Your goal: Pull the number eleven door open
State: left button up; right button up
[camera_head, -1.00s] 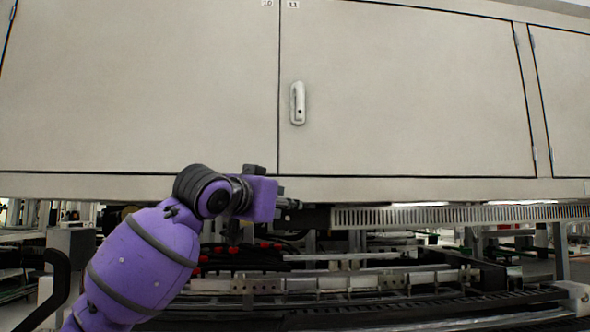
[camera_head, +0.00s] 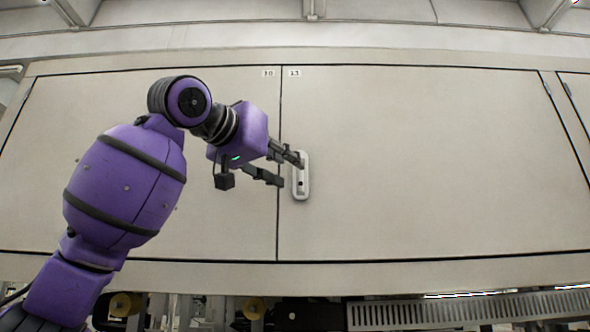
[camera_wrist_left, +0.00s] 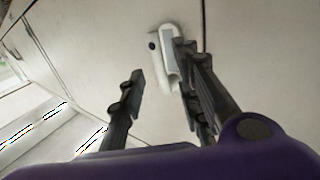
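The number eleven door (camera_head: 420,170) is a large beige panel, flush with its frame, with a small label at its upper left corner. Its white handle (camera_head: 301,177) sits near its left edge, and its keyhole shows. My left gripper (camera_head: 290,171) is at the handle in the head view, fingers apart. In the left wrist view the handle (camera_wrist_left: 165,62) is beyond the fingers, close to the right finger; the left finger stands off to the side. I cannot tell whether the right finger touches it. My right gripper is not in view.
The number ten door (camera_head: 60,150) is shut to the left, behind my left arm. A slotted metal rail (camera_head: 470,311) and machinery run below the cabinet. A ceiling and beams show above. The space before the right part of the door is clear.

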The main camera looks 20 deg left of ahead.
aim_at(298, 170)
pick_arm(q)
jog(key=x, duration=0.3)
jog(key=shift+w, duration=0.15)
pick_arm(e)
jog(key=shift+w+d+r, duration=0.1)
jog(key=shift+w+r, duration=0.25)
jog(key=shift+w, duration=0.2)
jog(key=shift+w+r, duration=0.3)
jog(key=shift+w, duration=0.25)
pick_arm(q)
jog(key=shift+c, duration=0.5)
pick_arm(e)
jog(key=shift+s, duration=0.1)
pick_arm(q)
jog(key=c, duration=0.6)
grip_shut()
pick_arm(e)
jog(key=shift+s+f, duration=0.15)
pick_arm(q)
jog(key=shift+r, duration=0.15)
